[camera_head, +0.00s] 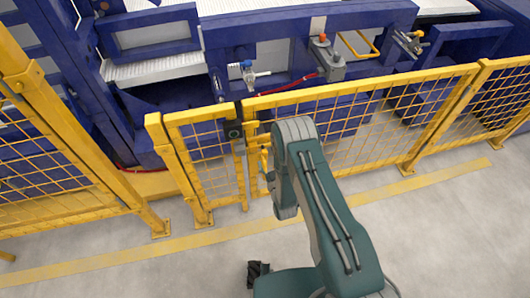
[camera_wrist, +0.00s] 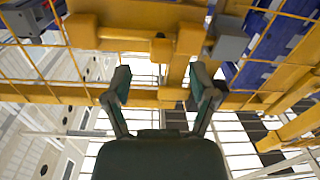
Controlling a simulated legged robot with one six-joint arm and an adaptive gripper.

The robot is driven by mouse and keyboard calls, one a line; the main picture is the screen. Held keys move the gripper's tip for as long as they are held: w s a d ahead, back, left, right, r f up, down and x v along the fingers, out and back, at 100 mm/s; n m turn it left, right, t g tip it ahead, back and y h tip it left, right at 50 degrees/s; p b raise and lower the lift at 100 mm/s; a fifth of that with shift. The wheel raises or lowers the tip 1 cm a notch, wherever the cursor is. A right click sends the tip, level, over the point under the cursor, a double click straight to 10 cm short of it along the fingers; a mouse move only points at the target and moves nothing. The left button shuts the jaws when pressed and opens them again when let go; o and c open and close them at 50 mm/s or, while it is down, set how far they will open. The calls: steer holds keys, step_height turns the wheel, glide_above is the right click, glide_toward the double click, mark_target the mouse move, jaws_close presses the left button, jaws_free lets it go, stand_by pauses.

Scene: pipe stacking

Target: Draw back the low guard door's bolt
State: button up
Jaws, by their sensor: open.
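The low guard door (camera_head: 208,160) is a narrow yellow-framed mesh panel in the fence, and it looks closed. A yellow bolt assembly (camera_head: 262,150) stands at its right post, partly covered by my teal arm. In the wrist view, a yellow block (camera_wrist: 162,50), perhaps part of the bolt, lies beyond the fingertips under a yellow plate (camera_wrist: 110,22). My gripper (camera_wrist: 160,88) is open. Its two fingers stand apart with nothing clearly held between them. The fingertips are hidden behind the arm in the head view. Contact with the bolt cannot be told.
A small dark grey box (camera_head: 234,130) sits at the top of the door's right edge; a grey box also shows in the wrist view (camera_wrist: 230,42). Yellow mesh fence (camera_head: 350,125) runs to the right. Blue machinery stands behind. The grey floor (camera_head: 450,235) in front is clear.

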mark_target(265, 155)
steer(key=x, duration=0.4)
steer(key=shift+w+a, duration=0.2)
steer(key=shift+w, duration=0.05)
steer(key=shift+d, duration=0.1)
jaws_close()
